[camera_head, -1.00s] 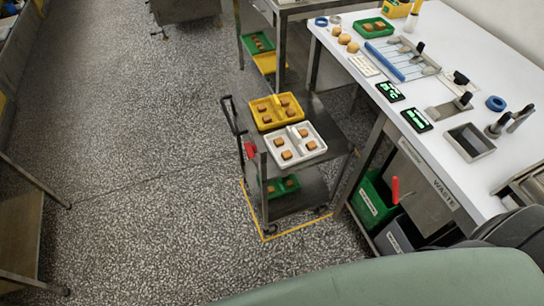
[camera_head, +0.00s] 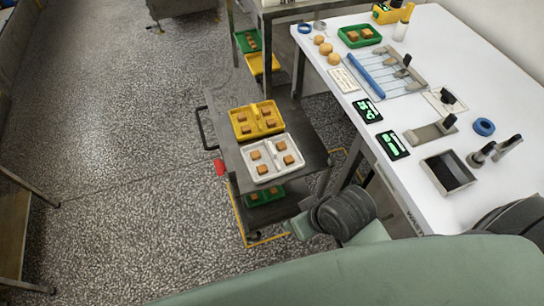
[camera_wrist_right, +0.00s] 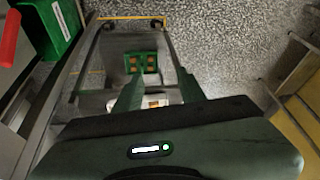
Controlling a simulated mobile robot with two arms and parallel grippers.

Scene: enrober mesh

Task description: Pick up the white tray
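The white tray (camera_head: 272,157) lies flat on the top shelf of a metal cart, with several brown square pieces in its compartments. My right arm's wrist shows in the head view to the right of and below the tray, apart from it. In the right wrist view my right gripper (camera_wrist_right: 158,76) is open, its two green fingers spread. Part of the white tray (camera_wrist_right: 155,98) shows between the fingers, mostly hidden by the gripper body. I see nothing held. My left gripper is not in view.
A yellow tray (camera_head: 256,120) with brown pieces sits right behind the white one. A green tray (camera_head: 258,199) is on the lower shelf. The cart (camera_head: 222,140) has a side handle. A white worktable (camera_head: 445,75) with tools stands right of it. Floor at left is clear.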

